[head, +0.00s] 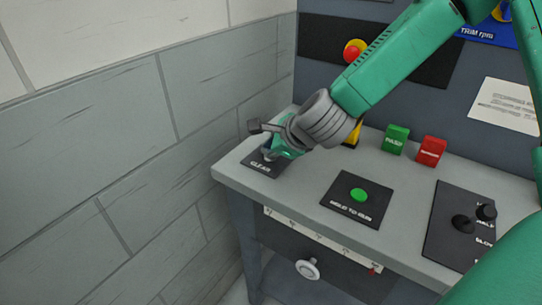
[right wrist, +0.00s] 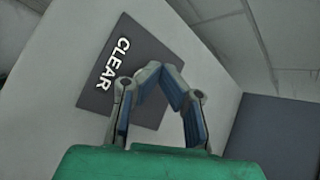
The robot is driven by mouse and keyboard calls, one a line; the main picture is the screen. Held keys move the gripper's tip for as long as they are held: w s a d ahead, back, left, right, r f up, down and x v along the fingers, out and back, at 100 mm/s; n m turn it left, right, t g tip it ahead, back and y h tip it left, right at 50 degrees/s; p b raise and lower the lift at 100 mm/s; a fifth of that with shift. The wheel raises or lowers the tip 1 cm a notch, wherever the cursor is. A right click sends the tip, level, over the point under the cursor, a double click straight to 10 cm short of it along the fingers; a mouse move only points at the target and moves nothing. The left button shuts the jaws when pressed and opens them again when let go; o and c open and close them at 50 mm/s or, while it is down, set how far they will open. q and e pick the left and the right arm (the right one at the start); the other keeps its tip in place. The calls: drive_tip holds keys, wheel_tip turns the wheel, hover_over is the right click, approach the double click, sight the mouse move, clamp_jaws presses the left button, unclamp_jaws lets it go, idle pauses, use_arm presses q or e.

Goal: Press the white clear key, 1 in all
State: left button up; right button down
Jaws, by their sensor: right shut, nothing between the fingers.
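The dark CLEAR plate (head: 262,165) lies at the left end of the grey console top in the head view. It also shows in the right wrist view (right wrist: 150,65), with its white lettering readable. My right gripper (head: 268,152) is over this plate, its fingers pointing down at it. In the right wrist view the gripper (right wrist: 160,72) is shut and empty, with the fingertips together over the plate. The white clear key itself is hidden behind the fingers. I cannot tell whether the tips touch it. My left gripper is not in view.
A HOLD TO RUN plate with a green button (head: 358,195) lies right of the CLEAR plate. A green block (head: 395,139) and a red block (head: 431,151) stand behind. A plate with black knobs (head: 462,224) is at right. A block wall (head: 120,130) borders the console's left.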

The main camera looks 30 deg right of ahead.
drive_tip(key=shift+a+f, duration=0.15)
drive_tip(key=shift+a, duration=0.45)
drive_tip(key=shift+d+f+b, duration=0.35)
drive_tip(key=shift+d+b, duration=0.05)
drive_tip(key=shift+d, duration=0.05)
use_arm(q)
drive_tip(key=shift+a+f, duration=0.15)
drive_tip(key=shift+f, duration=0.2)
use_arm(e)
drive_tip(key=shift+a, duration=0.1)
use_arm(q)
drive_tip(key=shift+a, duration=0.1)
use_arm(e)
drive_tip(key=shift+a+r, duration=0.1)
drive_tip(key=shift+a, duration=0.05)
drive_tip(key=shift+r+p, duration=0.2)
drive_tip(key=shift+p, duration=0.1)
drive_tip(key=shift+d+r+p, duration=0.45)
drive_tip(key=shift+r+p, duration=0.15)
drive_tip(key=shift+p, duration=0.05)
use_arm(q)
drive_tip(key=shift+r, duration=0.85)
use_arm(e)
drive_tip(key=shift+d, duration=0.1)
